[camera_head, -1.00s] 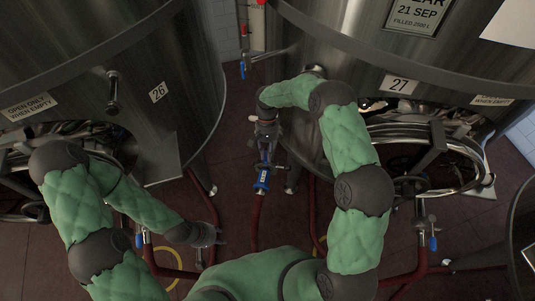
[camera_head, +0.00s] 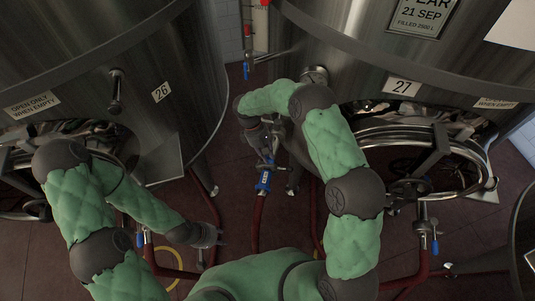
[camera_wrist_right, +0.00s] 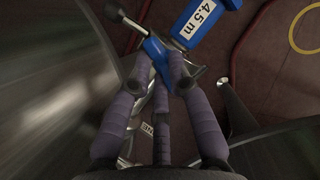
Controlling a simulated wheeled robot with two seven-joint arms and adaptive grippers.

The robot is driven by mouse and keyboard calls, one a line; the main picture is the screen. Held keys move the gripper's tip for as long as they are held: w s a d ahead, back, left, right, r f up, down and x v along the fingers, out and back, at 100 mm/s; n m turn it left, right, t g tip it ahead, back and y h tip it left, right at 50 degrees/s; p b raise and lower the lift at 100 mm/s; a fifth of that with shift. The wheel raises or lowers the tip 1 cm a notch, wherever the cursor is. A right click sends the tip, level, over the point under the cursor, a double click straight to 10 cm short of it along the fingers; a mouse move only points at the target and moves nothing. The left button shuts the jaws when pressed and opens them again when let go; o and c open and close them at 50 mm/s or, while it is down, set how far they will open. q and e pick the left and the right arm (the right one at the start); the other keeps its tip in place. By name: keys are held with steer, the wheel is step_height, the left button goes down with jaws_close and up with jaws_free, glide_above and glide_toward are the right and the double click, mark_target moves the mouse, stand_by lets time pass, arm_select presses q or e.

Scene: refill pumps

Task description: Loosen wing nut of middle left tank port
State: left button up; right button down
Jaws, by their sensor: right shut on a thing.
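My right gripper (camera_head: 264,146) is at the hose joint between tank 26 and tank 27.
Tank 26 (camera_head: 190,95) stands at the left and tank 27 (camera_head: 350,75) at the right, close to my right arm. A red hose (camera_head: 257,222) runs down from the joint. Another blue-handled valve (camera_head: 435,243) is at the right. Dark tiled floor (camera_head: 225,190) lies between.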

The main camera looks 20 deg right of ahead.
steer(key=n, duration=0.2)
steer(key=n+t+h, duration=0.1)
steer(key=n, duration=0.1)
steer(key=shift+a+n, duration=0.2)
steer(key=shift+n, duration=0.2)
steer(key=shift+t, duration=0.3)
steer(key=c, duration=1.1)
jaws_free()
steer(key=shift+c, duration=0.2)
steer(key=v, duration=1.2)
steer(key=shift+a, duration=0.15)
steer(key=shift+w+f, duration=0.1)
